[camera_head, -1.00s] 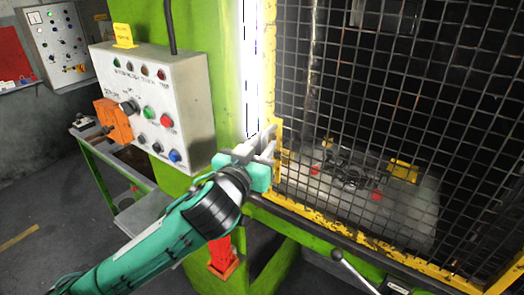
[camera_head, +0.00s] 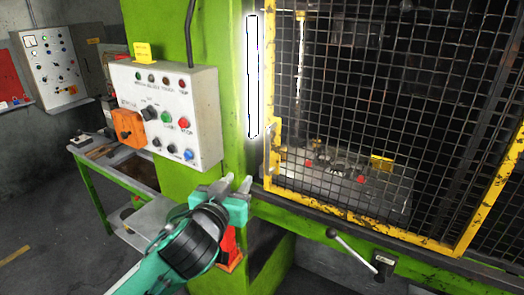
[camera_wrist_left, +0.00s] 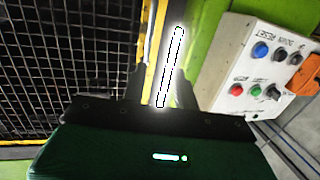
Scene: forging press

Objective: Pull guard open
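The guard is a dark wire mesh panel in a yellow frame (camera_head: 360,222), in front of the press in the head view. Its left edge stands beside the green post, with a small yellow handle (camera_head: 271,146) on that edge. My left gripper (camera_head: 234,184) is open and empty, below and left of the handle and apart from it. In the left wrist view, the two dark fingers (camera_wrist_left: 159,88) stand apart, with the white light strip (camera_wrist_left: 170,68) showing between them. The mesh (camera_wrist_left: 65,50) is on the left there. My right gripper is not in view.
A control box (camera_head: 168,112) with buttons hangs on the green post (camera_head: 160,30), left of the guard. A lever (camera_head: 352,250) sticks out below the guard. A green table (camera_head: 100,165) stands at left, with floor clear in front.

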